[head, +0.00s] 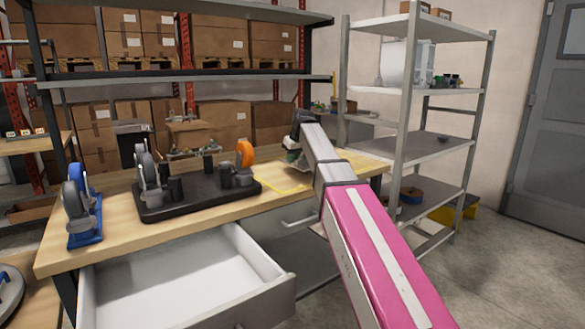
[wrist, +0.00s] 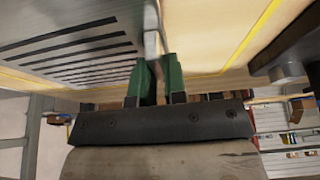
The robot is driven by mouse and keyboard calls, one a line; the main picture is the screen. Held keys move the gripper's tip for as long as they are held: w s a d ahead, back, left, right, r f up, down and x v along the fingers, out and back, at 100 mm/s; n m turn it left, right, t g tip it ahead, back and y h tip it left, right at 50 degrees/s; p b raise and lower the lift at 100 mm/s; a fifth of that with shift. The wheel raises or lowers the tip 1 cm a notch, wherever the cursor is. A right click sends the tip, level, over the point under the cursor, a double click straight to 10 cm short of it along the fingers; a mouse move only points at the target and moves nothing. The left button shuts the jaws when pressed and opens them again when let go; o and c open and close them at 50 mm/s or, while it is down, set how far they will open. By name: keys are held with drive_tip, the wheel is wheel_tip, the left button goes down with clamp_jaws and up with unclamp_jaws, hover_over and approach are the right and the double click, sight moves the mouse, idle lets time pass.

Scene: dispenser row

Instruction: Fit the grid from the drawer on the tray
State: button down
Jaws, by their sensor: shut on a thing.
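My gripper (head: 294,158) is over the right end of the workbench, mostly hidden by my own arm in the head view. In the wrist view its green fingers (wrist: 159,68) are shut on an upright pale edge of the grid (wrist: 85,48). The grid looks like a grey plate with several dark slots, spreading left of the fingers. Whether it touches what is beneath it, I cannot tell. The drawer (head: 175,275) is pulled out and looks empty. I cannot make out the tray for certain; a yellow outline (head: 283,186) shows on the benchtop near my gripper.
A black base (head: 200,197) with wheeled dispensers stands on the bench (head: 112,235), left of my gripper. A blue dispenser (head: 82,215) stands at the bench's left end. A metal shelf rack (head: 400,130) stands to the right. The open drawer juts out in front.

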sight(293, 166)
drive_tip(key=shift+f, duration=1.95)
drive_tip(key=shift+f, duration=0.1)
drive_tip(key=c, duration=1.2)
unclamp_jaws()
drive_tip(key=shift+o, duration=0.2)
drive_tip(key=v, duration=1.2)
